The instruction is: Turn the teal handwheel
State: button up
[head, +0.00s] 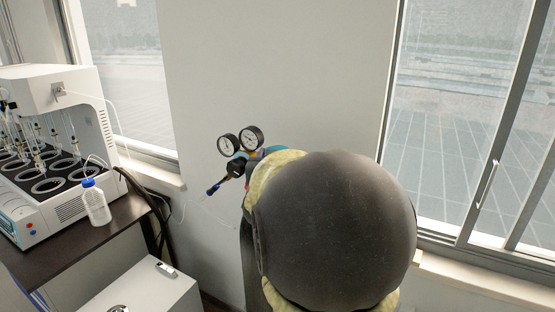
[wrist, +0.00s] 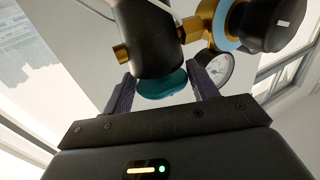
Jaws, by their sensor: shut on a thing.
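The teal handwheel (wrist: 163,86) shows in the wrist view under a dark cylindrical body, between the two fingers of my gripper (wrist: 160,80). The fingers stand on either side of its rim, and my gripper is shut on it. Part of the handwheel is hidden by the dark body and the gripper's front edge. In the head view a teal sliver shows just right of the gauges, but I cannot tell if it is the handwheel. My own arm hides the gripper there.
Two round pressure gauges (head: 240,141) and a dark regulator with a blue-tipped stem (head: 213,190) sit left of my arm. A brass fitting (wrist: 205,22) is close above the right finger. A distiller (head: 55,150) and a blue-capped bottle (head: 96,203) stand on the left bench.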

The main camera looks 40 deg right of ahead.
jog(key=shift+r, duration=0.15)
jog(key=o, duration=0.9)
